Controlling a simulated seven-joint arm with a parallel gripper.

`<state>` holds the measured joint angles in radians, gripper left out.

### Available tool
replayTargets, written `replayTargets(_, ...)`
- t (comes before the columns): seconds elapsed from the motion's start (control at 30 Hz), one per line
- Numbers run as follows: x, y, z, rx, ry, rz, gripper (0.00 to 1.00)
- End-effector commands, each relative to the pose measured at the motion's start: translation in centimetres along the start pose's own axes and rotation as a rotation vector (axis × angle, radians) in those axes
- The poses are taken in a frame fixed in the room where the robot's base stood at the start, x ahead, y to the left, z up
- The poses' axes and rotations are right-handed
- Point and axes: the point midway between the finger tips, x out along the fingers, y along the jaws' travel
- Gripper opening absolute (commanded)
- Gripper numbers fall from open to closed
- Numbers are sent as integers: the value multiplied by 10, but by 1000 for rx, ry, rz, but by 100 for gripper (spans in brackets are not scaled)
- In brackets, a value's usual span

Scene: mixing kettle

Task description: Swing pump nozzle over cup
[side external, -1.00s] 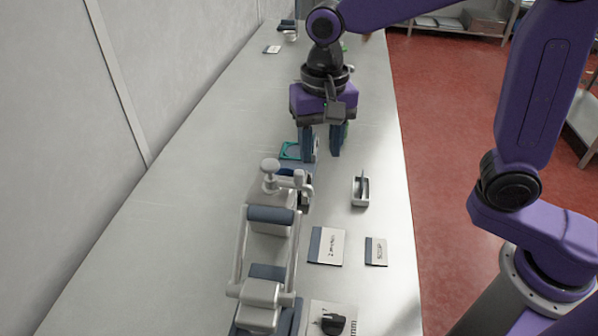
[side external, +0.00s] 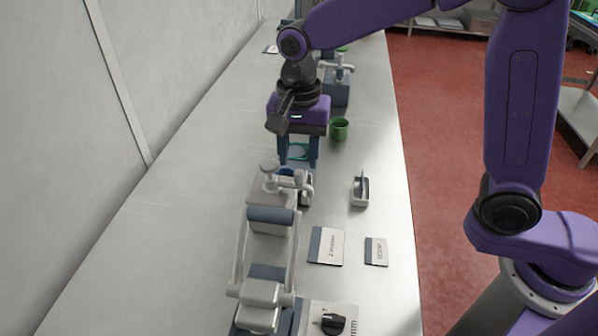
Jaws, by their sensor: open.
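A blue-grey pump bottle (side external: 336,92) stands at the back of the bench, with a pale pump head and nozzle (side external: 338,66) on top. A green cup (side external: 340,130) stands upright in front of it, right of my gripper. My gripper (side external: 298,164) points down, open, with its two fingers apart behind the pale machine. A teal-rimmed square (side external: 299,151) shows between the fingers; I cannot tell whether they touch it. The exact direction of the nozzle is too small to tell.
A pale machine with a knob and spout (side external: 272,190) stands in front of my gripper. A small grey holder (side external: 360,190), two labelled cards (side external: 327,246) and a black dial (side external: 333,323) lie to the right. The left of the bench (side external: 160,240) is clear.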

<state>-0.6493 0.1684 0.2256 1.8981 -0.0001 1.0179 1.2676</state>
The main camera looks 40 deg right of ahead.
Motion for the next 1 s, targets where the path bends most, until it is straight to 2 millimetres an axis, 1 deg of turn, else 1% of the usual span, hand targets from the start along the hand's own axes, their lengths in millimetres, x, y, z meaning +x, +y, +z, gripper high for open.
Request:
replayTargets(0.1, 13, 1, 0, 0, -1, 4, 45)
replayTargets(0.47, 50, 1, 0, -1, -1, 4, 45)
replayTargets(0.53, 48, 0, 0, -1, 0, 0, 45)
replayTargets(0.9, 51, 1, 0, -1, -1, 2, 45)
replayTargets(0.93, 51, 1, 0, -1, -1, 3, 36)
replayTargets(1.0, 52, 1, 0, -1, -1, 5, 30)
